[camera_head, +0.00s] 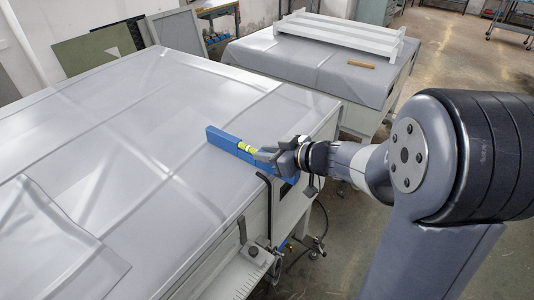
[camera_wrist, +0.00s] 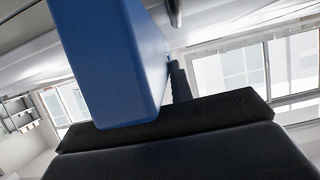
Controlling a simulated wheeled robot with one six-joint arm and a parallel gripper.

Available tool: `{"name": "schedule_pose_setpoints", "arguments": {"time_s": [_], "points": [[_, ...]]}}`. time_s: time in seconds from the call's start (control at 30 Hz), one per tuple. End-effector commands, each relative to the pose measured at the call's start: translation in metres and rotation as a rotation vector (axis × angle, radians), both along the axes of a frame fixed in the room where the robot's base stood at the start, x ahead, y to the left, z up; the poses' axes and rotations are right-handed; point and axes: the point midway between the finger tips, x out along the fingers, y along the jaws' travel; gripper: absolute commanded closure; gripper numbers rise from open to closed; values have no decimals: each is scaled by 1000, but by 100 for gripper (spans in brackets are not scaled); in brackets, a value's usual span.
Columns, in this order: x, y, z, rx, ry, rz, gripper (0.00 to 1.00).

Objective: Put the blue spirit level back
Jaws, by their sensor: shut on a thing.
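In the wrist view the blue level (camera_wrist: 115,60) fills the upper middle, against the dark gripper (camera_wrist: 165,125). The gripper hides part of the level in the head view.
A second covered table (camera_head: 300,62) stands behind, with a white slatted rack (camera_head: 340,36) and a small wooden bar (camera_head: 361,64) on it. A bracket and hoses hang at the near table's right edge. Open floor (camera_head: 450,50) lies at the back right.

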Motion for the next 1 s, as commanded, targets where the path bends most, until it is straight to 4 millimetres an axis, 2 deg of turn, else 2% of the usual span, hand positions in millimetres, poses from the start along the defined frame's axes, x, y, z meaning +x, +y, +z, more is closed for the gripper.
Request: {"name": "schedule_pose_setpoints", "arguments": {"time_s": [0.23, 0.27, 0.5, 0.8, 1.0], "points": [[0, 0, -3, 2, -1, 0, 100], [0, 0, -2, 1, -1, 0, 76], [0, 0, -2, 1, -1, 0, 57], [0, 0, 2, 0, -2, 1, 57], [-15, -21, 13, 0, -4, -5, 57]]}}
